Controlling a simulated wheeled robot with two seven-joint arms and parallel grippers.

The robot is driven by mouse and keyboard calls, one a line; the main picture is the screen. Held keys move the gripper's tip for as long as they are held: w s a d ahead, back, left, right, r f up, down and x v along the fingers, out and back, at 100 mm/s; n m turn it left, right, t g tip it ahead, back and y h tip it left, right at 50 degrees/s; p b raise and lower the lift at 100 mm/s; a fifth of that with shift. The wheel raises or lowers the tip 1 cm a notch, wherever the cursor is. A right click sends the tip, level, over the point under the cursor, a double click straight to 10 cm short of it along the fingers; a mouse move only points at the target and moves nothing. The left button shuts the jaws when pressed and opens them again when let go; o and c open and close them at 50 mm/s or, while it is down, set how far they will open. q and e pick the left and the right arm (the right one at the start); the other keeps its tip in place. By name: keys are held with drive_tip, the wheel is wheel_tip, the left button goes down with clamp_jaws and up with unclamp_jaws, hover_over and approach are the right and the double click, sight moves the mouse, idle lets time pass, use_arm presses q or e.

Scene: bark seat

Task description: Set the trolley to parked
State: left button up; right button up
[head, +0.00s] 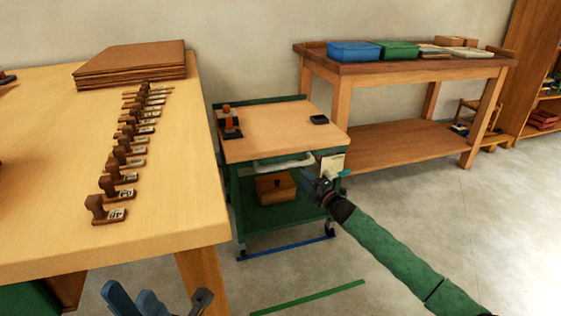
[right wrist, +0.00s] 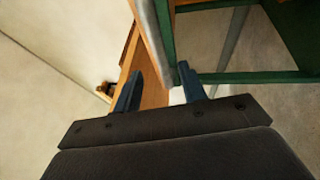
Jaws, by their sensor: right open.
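The trolley (head: 275,138) has a green frame, a wooden top and a lower green shelf. It stands between the long table and the back bench, with a pale handle (head: 283,162) on its near side. My right gripper (head: 318,183) is at the trolley's near right corner, below a pale card (head: 332,163). In the right wrist view its blue fingers (right wrist: 160,88) are apart, with green framework (right wrist: 245,78) just beyond them. Contact cannot be told. My left gripper (head: 132,294) shows at the bottom edge, its blue fingers apart and empty.
A blue strip (head: 285,248) lies on the floor by the trolley's near wheels, and a green strip (head: 307,297) lies nearer. The long table (head: 60,190) with several stamps is close on the left. The workbench (head: 395,68) stands behind right. Floor at right is clear.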

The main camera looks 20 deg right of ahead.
sight(290, 166)
drive_tip(key=shift+b+x, duration=0.85)
drive_tip(key=shift+x, duration=3.5)
drive_tip(key=shift+a, duration=0.1)
drive_tip(key=shift+c, duration=0.3)
clamp_jaws()
